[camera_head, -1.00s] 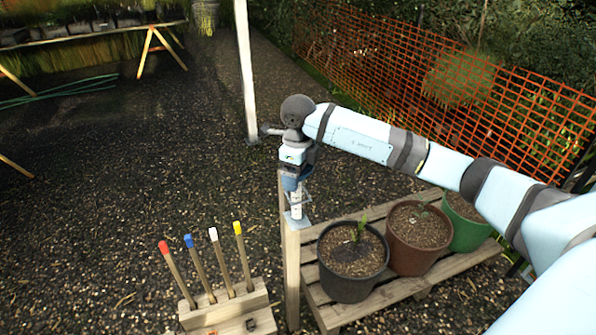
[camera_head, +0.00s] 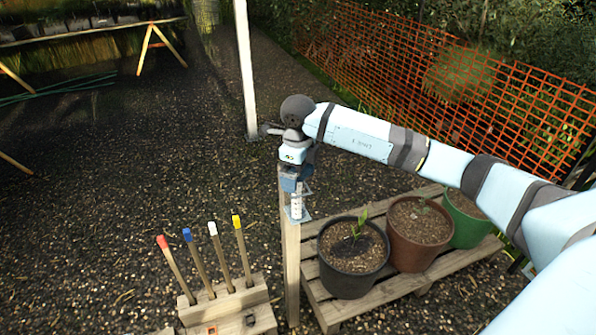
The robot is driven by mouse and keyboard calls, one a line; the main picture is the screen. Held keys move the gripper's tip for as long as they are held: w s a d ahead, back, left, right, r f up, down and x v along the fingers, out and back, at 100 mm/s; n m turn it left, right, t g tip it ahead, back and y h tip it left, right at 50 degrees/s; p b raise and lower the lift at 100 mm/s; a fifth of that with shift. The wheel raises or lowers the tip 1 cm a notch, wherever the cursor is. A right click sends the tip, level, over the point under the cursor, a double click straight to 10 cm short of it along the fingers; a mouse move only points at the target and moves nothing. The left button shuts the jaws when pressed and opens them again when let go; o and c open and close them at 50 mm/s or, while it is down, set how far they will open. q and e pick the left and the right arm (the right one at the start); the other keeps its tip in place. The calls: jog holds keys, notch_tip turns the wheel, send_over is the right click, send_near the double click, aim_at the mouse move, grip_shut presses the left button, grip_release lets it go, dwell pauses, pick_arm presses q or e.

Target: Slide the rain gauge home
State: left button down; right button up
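The rain gauge (camera_head: 296,207) is a narrow, pale upright tube with dark markings, seen small in the head view. It stands in a grey metal bracket (camera_head: 302,217) at the top of a wooden post (camera_head: 291,270). My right gripper (camera_head: 292,186) points down from above and appears shut on the gauge's upper part, which its blue-grey fingers hide. The gauge's lower end is at the bracket's bottom plate; whether it is fully seated cannot be told. My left gripper is out of view.
A slatted wooden bench right of the post holds a black pot (camera_head: 352,268), a brown pot (camera_head: 418,235) and a green pot (camera_head: 470,228), under my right arm. A wooden block (camera_head: 230,310) at front left holds several colour-tipped stakes. Orange mesh fencing (camera_head: 480,90) stands behind.

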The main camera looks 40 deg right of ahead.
notch_tip(320, 180, up, 14)
jog(key=b, duration=0.1)
dwell(0.5)
jog(key=shift+f, duration=0.1)
